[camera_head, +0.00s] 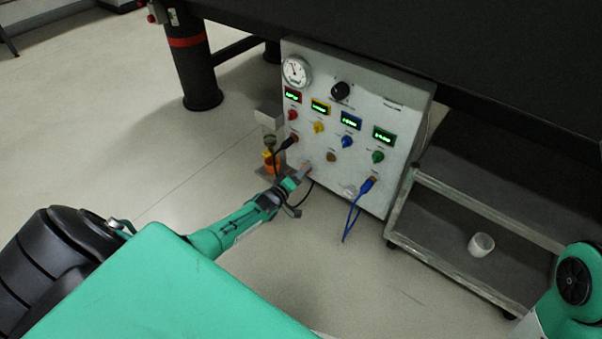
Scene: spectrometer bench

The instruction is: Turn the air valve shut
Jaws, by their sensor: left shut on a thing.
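The grey instrument panel (322,122) stands tilted under the dark bench, with a round gauge (296,71) at its upper left and a black knob (341,90) beside it. My left gripper (298,178) reaches the panel's lower left corner. It is shut on a small part there, which looks to be the air valve; the jaws largely hide it, and its turn angle cannot be read. My right gripper is not in view; only part of my right arm shows at the lower right.
A stand with yellow and orange parts (271,160) is just left of the panel. A black cable and a blue cable (353,215) hang from the panel. A low cart (480,210) on the right holds a white cup (481,244). Floor in front is clear.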

